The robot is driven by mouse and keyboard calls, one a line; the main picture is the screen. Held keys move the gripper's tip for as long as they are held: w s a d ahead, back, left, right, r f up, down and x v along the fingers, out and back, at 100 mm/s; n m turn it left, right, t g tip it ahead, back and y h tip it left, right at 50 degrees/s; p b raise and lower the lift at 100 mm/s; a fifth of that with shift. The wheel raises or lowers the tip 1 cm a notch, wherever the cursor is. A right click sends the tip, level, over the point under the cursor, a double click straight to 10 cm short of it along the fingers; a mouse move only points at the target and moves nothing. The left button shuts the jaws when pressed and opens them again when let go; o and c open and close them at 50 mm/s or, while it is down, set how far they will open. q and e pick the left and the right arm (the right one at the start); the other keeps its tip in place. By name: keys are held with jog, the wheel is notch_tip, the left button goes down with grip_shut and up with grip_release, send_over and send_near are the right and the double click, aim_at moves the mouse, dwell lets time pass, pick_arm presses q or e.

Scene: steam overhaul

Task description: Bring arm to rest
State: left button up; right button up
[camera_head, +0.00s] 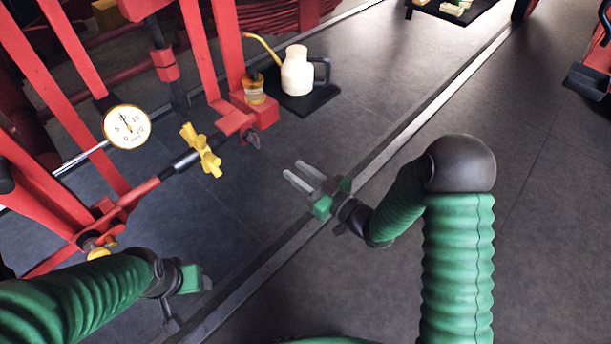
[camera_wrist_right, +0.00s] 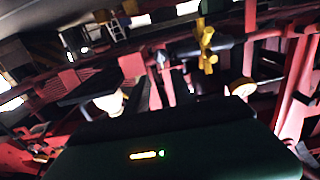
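My right gripper (camera_head: 293,169) is in the middle of the head view, at the end of the green right arm (camera_head: 458,260). Its two pale fingers point up and left and stand a little apart with nothing between them. It is in the air, right of the yellow valve handle (camera_head: 201,150) and clear of it. My left gripper (camera_head: 200,281) is low on the left, at the end of the green left arm (camera_head: 80,295). Its fingers do not show clearly.
Red machine frames (camera_head: 75,100) fill the left, with a white gauge (camera_head: 127,126) and an amber oil cup (camera_head: 254,90). A cream oil can (camera_head: 297,72) stands on a black mat (camera_head: 315,100). A rail (camera_head: 390,140) crosses the floor. Open floor lies to the right.

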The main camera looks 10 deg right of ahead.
jog(key=v, duration=0.2)
jog(key=shift+s+d, duration=0.15)
jog(key=shift+s, duration=0.1)
jog(key=s+d+f+m+g+h, duration=0.4)
jog(key=s+d+f+g+h, duration=0.15)
jog(key=d+h, duration=0.35)
jog(key=s+m+g+h, duration=0.25)
jog(key=s+g, duration=0.35)
jog(key=s, duration=0.7)
jog(key=w+d+p+v, duration=0.1)
jog(key=w+p+v, duration=0.1)
jog(key=p+v, duration=1.1)
jog(key=shift+d+r+y, duration=0.15)
jog(key=shift+r+y, duration=0.3)
jog(key=shift+r, duration=0.05)
